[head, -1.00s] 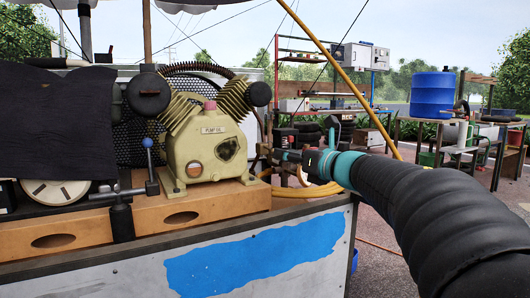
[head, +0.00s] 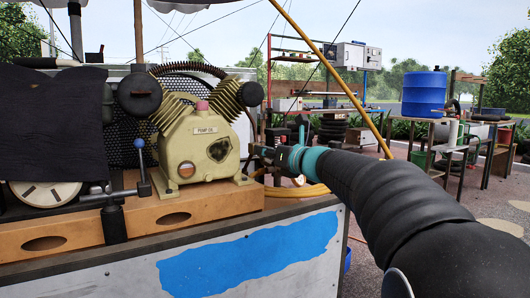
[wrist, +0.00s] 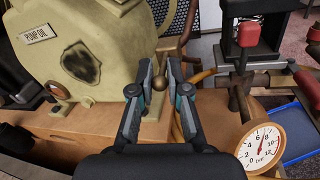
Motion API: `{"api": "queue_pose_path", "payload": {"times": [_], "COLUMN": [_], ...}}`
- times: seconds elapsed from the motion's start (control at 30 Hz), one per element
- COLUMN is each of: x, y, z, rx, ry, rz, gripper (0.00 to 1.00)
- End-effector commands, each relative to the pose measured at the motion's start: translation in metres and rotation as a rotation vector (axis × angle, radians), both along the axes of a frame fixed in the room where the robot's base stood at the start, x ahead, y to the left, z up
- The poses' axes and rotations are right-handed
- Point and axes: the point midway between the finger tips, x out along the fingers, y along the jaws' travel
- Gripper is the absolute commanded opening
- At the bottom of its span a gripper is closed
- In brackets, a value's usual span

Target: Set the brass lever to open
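A small brass ball knob (wrist: 158,83), which looks like the lever's end, shows between my fingertips in the wrist view. Its stem and the rest of the lever are hidden. My gripper (wrist: 160,76) has its two fingers apart on either side of the knob, and I see no clear grip on it. In the head view my gripper (head: 262,152) points left, just right of the cream pump (head: 205,147). The knob cannot be made out there. The lever's setting cannot be read.
A round gauge (wrist: 262,147) on brass piping and a red handle (wrist: 248,35) stand right of my fingers. A blue-knobbed lever (head: 140,145) stands left of the pump. The wooden base (head: 170,212) lies below. A yellow pole (head: 335,75) slants behind my arm.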

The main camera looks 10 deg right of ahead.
Motion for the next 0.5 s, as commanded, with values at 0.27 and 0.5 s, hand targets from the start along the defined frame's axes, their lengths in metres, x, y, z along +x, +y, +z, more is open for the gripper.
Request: {"api": "queue_pose_path", "payload": {"times": [0.27, 0.5], "x": [-0.0003, -0.0002], "y": [0.0005, 0.0004], "z": [0.0020, 0.0095], "rx": [-0.002, -0.018], "ry": [0.006, 0.054], "rz": [0.001, 0.002], "gripper": [0.00, 0.00]}}
